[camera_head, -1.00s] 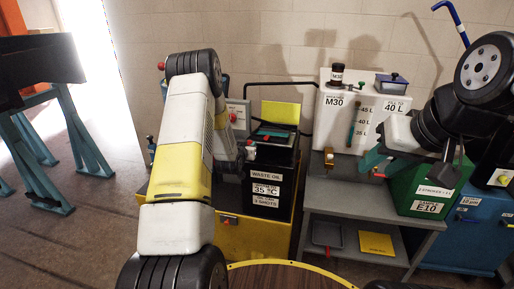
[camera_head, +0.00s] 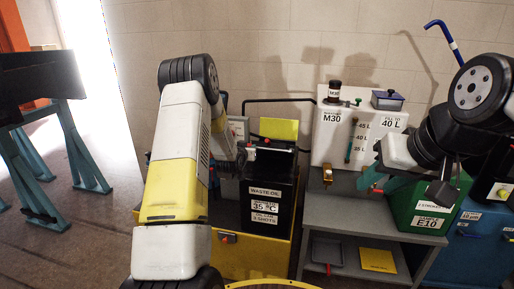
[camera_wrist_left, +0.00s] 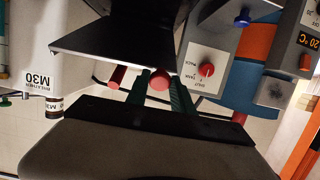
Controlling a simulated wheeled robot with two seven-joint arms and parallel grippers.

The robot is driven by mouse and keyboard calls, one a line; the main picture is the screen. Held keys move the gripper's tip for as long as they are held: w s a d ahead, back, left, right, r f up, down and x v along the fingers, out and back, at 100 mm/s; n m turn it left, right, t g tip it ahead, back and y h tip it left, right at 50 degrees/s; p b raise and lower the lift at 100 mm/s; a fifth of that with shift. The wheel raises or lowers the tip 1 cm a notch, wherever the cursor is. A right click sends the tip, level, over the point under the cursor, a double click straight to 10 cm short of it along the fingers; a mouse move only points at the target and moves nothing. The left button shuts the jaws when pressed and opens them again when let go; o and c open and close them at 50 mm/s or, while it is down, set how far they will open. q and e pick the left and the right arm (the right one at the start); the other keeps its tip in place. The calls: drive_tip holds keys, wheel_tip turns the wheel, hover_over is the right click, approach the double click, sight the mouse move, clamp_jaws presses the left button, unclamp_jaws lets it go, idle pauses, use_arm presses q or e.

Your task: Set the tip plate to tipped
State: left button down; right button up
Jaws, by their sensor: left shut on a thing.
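The dark tip plate (camera_head: 272,160) is on top of the black waste oil box (camera_head: 272,200) in the head view. In the left wrist view a dark plate (camera_wrist_left: 120,42) shows close to my left gripper (camera_wrist_left: 158,90). That gripper's green fingers are shut on a red handle (camera_wrist_left: 159,80) at the plate's edge. In the head view my left gripper (camera_head: 247,153) is small and partly hidden by my arm. The plate looks tilted, but its exact angle is hard to tell. My right gripper (camera_head: 378,180) has its teal fingers apart, empty, in front of the white tank.
The white M30 tank (camera_head: 345,135) stands on a grey bench (camera_head: 350,210) with a grey tray (camera_head: 327,250) and yellow pad (camera_head: 378,260) below. A green E10 box (camera_head: 425,205) and blue cabinet (camera_head: 470,245) stand right. Open floor (camera_head: 90,240) lies left.

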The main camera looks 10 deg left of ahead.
use_arm(q)
drive_tip(key=shift+w+r, duration=0.3)
drive_tip(key=shift+r, duration=0.35)
drive_tip(key=c, duration=1.1)
unclamp_jaws()
drive_tip(key=shift+f, duration=0.25)
drive_tip(key=shift+s, duration=0.1)
drive_tip(key=shift+s, duration=0.1)
drive_tip(key=v, duration=0.7)
drive_tip(key=shift+s, duration=0.3)
drive_tip(key=shift+r, duration=0.15)
